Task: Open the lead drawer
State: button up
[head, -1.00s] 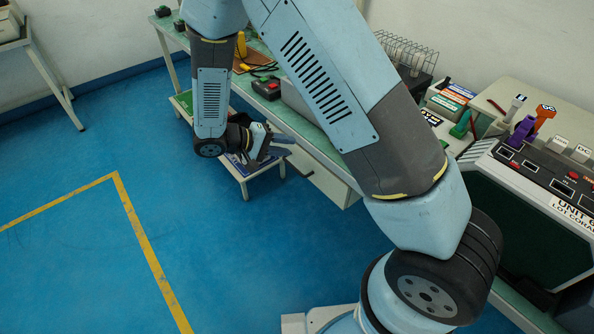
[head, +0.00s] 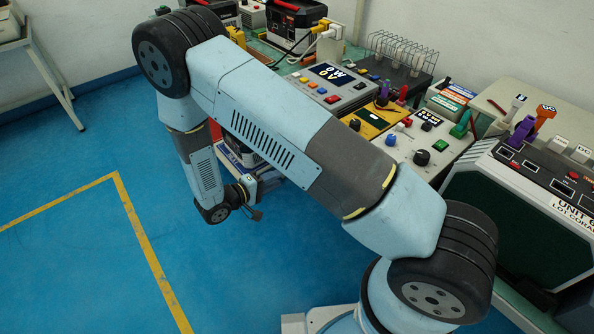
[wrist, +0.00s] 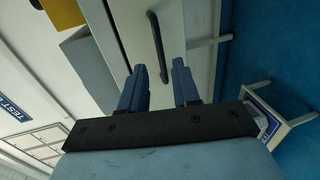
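In the wrist view, a pale drawer front (wrist: 195,45) under the bench carries a dark bar handle (wrist: 157,48). I take it for the lead drawer; no label on it is readable. The drawer looks closed. My gripper (wrist: 160,84) is open and empty, its two blue fingers pointing toward the handle. The handle lies ahead of the gap between the fingertips, apparently apart from them. In the head view my gripper (head: 254,213) is small, low beside the bench front. My arm hides the drawer there.
The bench carries a grey control box (head: 335,88), a panel with knobs (head: 430,148) and a wire rack (head: 400,50). A low white stand (wrist: 290,115) is at the right in the wrist view. Blue floor (head: 90,260) is clear at left.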

jog(key=x, duration=1)
grip_shut()
jog(key=shift+s, duration=0.1)
